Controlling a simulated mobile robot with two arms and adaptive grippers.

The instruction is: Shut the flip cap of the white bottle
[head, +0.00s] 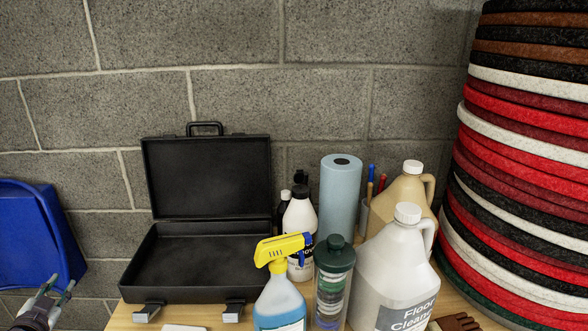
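The white bottle (300,226) with a black cap (300,191) stands on the wooden table, behind the yellow-headed spray bottle, which hides part of it. A dark piece shows above the cap, but I cannot tell whether it is the raised lid or something behind. My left gripper (58,287) is at the bottom left corner, with its fingers apart and empty, left of the table and far from the bottle. My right gripper is not in view.
An open black case (195,285) fills the table's left. A spray bottle (280,300), dark green-lidded canister (332,290), white jug (392,280), tan jug (398,198) and blue roll (340,200) crowd around the bottle. Stacked pads (525,150) stand right; a blue object (35,235) left.

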